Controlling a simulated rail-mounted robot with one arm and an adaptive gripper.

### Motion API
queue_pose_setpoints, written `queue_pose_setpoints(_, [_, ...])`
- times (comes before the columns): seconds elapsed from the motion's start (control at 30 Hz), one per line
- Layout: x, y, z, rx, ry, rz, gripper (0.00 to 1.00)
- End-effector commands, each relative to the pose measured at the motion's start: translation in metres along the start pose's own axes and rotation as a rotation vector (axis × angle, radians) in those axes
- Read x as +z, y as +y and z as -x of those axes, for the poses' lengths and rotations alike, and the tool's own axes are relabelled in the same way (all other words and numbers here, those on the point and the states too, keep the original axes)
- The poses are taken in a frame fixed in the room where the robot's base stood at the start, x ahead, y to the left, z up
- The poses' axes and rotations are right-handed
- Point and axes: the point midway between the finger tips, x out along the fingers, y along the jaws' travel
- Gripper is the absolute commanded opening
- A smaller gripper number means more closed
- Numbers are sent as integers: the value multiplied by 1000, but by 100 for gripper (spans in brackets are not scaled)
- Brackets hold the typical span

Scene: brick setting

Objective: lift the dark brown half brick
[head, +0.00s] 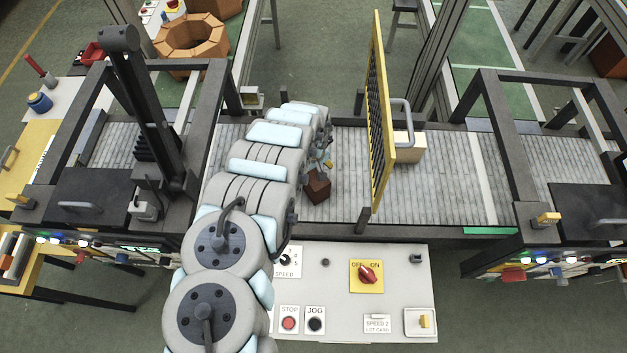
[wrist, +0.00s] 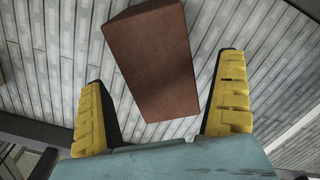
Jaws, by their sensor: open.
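The dark brown half brick (head: 317,186) lies on the grey slatted conveyor, just right of my arm in the head view. In the wrist view the brick (wrist: 152,62) is a reddish-brown block, slightly tilted in the picture. My gripper (wrist: 164,100) is open, with one yellow-padded finger on each side of the brick's near end. Gaps show between the brick and both fingers. Whether the fingertips are level with the brick or above it I cannot tell. In the head view my arm hides most of the gripper.
A yellow-framed mesh panel (head: 379,110) stands across the conveyor (head: 440,175) to the right of the brick. A pale block (head: 410,147) sits behind it. A control panel (head: 350,265) with a red switch lies in front. Dark frames stand on both sides.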

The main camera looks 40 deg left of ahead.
Motion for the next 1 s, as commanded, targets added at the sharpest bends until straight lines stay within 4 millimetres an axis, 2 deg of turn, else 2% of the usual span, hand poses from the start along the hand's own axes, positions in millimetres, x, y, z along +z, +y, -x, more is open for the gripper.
queue_pose_setpoints(0.6, [3,0,-32,-1,-3,1,100])
queue_pose_setpoints(1.0, [1,0,-35,0,0,1,100])
